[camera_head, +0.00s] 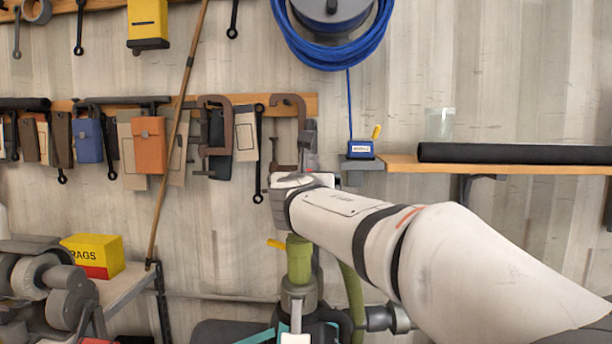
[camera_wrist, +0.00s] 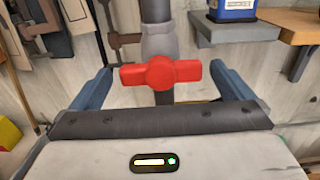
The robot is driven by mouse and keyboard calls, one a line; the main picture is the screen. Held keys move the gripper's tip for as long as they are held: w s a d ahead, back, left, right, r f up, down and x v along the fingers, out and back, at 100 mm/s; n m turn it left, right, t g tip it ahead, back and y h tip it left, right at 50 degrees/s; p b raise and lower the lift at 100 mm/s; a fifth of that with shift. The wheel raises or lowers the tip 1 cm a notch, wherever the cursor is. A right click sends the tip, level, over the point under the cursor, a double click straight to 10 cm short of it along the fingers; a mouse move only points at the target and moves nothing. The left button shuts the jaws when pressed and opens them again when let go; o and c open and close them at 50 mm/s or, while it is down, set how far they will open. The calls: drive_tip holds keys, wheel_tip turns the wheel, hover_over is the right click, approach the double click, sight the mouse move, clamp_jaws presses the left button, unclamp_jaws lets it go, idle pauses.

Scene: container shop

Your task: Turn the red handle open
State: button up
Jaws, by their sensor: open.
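The red handle (camera_wrist: 160,73) is a short bar with a round hub in the wrist view. It lies level, crosswise to the upright grey pipe (camera_wrist: 157,40) behind it. My gripper (camera_wrist: 163,69) is open, with one blue-grey finger left of the handle and one right of it. A gap shows between each finger and the handle's ends; neither seems to touch it. In the head view my gripper (camera_head: 318,180) is up at the pipe, and the handle is mostly hidden there.
Clamps (camera_head: 215,140) and pouches hang on the wall to the left. A yellow rags box (camera_head: 92,256) sits lower left.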

drive_tip(key=shift+c, duration=0.4)
drive_tip(key=c, duration=0.8)
drive_tip(key=shift+a, duration=0.15)
drive_tip(key=shift+d+f+m+b, duration=0.15)
drive_tip(key=shift+m+b, duration=3.45)
drive_tip(key=shift+m, duration=0.8)
drive_tip(key=shift+d+f+m+b, duration=0.1)
drive_tip(key=shift+m+b, duration=3.5)
drive_tip(key=shift+m, duration=1.1)
drive_tip(key=o, duration=0.9)
